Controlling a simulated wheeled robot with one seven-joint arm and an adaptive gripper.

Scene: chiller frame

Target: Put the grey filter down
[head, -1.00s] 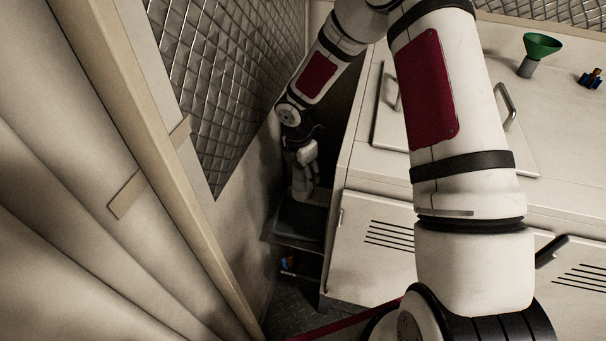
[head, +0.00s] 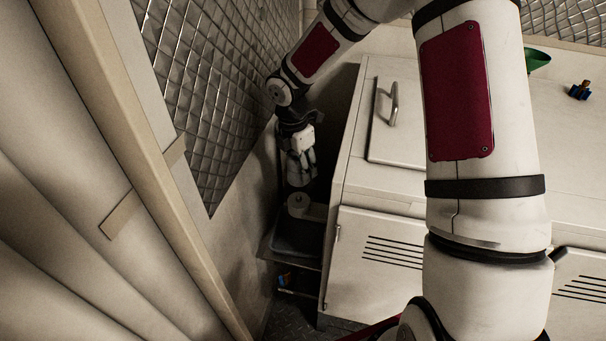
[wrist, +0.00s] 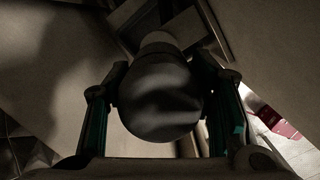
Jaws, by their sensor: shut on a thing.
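My gripper (head: 300,163) points down in the narrow gap between the wall and the white cabinet. Its fingers are closed around the grey filter (head: 299,179), which shows only in part in the head view. In the wrist view the filter (wrist: 160,98) is a dark, rounded body between the two fingers (wrist: 158,105). A pale round fitting (head: 298,203) is just below the filter in the head view. I cannot tell whether the filter touches it. The fitting stands over a dark tray (head: 288,247) low in the gap.
The white cabinet (head: 375,235) bounds the gap on the right, and the quilted metal wall (head: 205,90) on the left. A small blue and orange part (head: 285,279) lies below the tray.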

